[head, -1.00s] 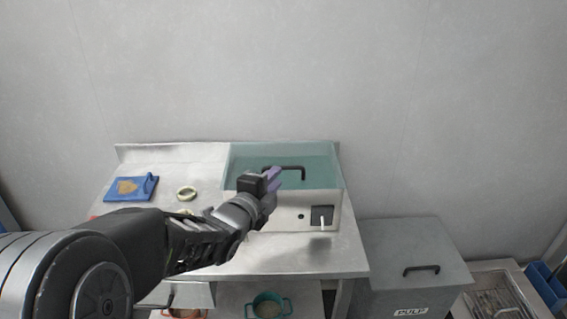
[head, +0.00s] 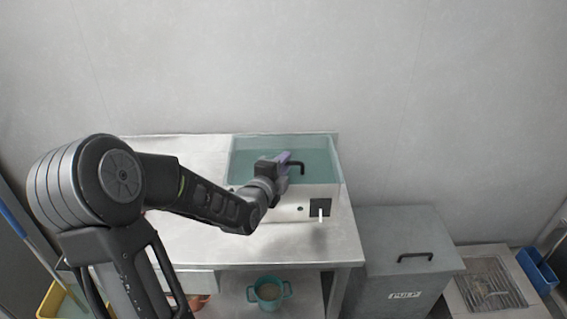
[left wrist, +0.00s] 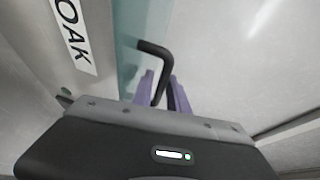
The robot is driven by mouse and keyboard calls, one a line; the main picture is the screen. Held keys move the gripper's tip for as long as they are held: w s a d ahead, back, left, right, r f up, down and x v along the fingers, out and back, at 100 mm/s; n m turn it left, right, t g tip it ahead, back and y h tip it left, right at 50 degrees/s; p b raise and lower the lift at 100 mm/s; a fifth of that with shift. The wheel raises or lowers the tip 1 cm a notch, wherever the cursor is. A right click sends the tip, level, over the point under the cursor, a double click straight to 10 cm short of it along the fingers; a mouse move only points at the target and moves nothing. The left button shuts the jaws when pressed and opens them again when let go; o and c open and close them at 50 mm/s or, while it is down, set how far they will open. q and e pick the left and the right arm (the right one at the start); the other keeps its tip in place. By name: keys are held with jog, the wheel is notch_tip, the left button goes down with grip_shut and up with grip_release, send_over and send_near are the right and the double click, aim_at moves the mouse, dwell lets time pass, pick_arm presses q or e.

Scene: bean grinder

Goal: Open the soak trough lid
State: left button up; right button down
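The soak trough (head: 280,205) is a pale metal box at the back right of the bench. Its see-through teal lid (head: 250,148) lies flat over the top. A black bar handle (head: 303,168) stands on the lid; in the head view its left part is hidden by my gripper. My left gripper (head: 289,162) is at the handle. In the left wrist view, the purple fingers (left wrist: 161,92) sit close on both sides of the black handle (left wrist: 154,48) and look shut on it. The teal lid (left wrist: 130,40) shows beside part of the trough's label. My right gripper is not in view.
A grey pulp bin (head: 405,260) with a black handle stands right of the bench (head: 190,240). A floor grate (head: 490,285) and blue bin (head: 540,270) lie further right. A teal pot (head: 268,293) is on the lower shelf. A wall stands behind the bench.

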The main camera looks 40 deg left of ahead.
pick_arm(q)
grip_shut()
jog(key=shift+d+f, duration=0.1)
jog(key=shift+f, duration=0.1)
dwell(1.1)
